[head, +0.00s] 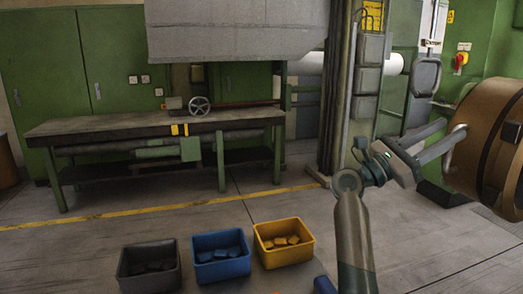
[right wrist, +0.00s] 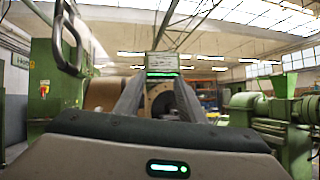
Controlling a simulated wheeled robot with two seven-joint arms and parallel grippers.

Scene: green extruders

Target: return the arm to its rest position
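My right arm rises from the bottom right of the head view, and its gripper (head: 453,132) is raised, pointing right. Its two fingers are apart with nothing between them. In the right wrist view the fingers (right wrist: 158,90) also stand apart and empty, with the hall and a round machine opening seen between them. In the head view the gripper overlaps a big brown drum (head: 470,135); I cannot tell the distance between them. My left gripper is in neither view.
A grey bin (head: 121,273), a blue bin (head: 194,262) and a yellow bin (head: 258,246) stand in a row, each holding small dark or like-coloured pieces. A long workbench (head: 100,125) stands behind. Open floor lies between. A post (head: 333,110) stands left of the gripper.

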